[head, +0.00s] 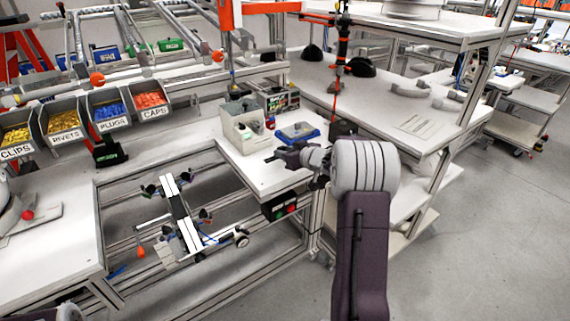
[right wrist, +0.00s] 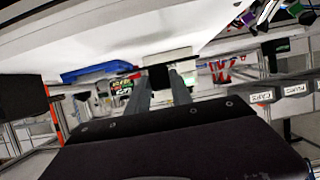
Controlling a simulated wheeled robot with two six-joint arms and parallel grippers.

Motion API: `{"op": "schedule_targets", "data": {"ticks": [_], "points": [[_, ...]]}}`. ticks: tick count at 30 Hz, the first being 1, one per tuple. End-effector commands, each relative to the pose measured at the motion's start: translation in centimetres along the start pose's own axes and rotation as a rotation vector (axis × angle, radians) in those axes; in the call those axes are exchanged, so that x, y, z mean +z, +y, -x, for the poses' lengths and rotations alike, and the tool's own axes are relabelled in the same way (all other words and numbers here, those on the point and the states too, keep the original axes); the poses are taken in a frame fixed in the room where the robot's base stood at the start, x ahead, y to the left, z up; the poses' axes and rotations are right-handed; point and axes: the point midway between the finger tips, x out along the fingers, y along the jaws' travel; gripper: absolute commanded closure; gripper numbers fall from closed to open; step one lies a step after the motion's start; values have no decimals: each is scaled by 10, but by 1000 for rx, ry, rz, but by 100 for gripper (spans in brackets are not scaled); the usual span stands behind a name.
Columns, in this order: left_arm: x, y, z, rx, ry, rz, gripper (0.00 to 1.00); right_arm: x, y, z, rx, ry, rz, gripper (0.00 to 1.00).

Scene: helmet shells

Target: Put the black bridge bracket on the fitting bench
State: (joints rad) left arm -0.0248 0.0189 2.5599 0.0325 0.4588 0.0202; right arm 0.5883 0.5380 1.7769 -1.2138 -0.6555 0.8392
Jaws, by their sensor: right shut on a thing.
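My right gripper (head: 277,157) reaches in over a small white bench top (head: 262,177), in front of a blue tray. It is shut on a small dark piece, which looks like the black bridge bracket (right wrist: 159,77), seen between the two fingertips (right wrist: 160,88) in the right wrist view. In the head view the piece is too small and dark to tell apart from the fingers. I cannot tell whether it touches the bench top. My left gripper is not in view.
A blue tray (head: 298,132) with a grey piece and a pale open box (head: 243,127) stand on the bench top. A red-and-green button box (head: 280,206) hangs at its front edge. Parts bins (head: 107,112) line the left. A long white bench (head: 410,125) stands behind.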

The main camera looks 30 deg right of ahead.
Motion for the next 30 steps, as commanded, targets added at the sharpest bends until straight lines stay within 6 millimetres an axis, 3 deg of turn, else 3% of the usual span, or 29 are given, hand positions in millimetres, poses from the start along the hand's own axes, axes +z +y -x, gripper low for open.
{"op": "schedule_targets", "data": {"ticks": [1, 5, 18, 19, 21, 30], "points": [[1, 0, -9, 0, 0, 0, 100, 14, 0, -5, -1, -3, -4, 100], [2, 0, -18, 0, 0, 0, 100, 34, 0, -13, -1, -3, -3, 100], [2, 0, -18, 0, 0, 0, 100, 39, 0, -15, 0, -2, -1, 100], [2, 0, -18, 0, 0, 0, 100, 38, 0, -15, 0, -2, -1, 65], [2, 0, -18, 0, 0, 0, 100, 38, 0, -15, 0, -2, -1, 52], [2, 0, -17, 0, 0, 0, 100, 36, 0, -14, 0, -1, -1, 52]]}}
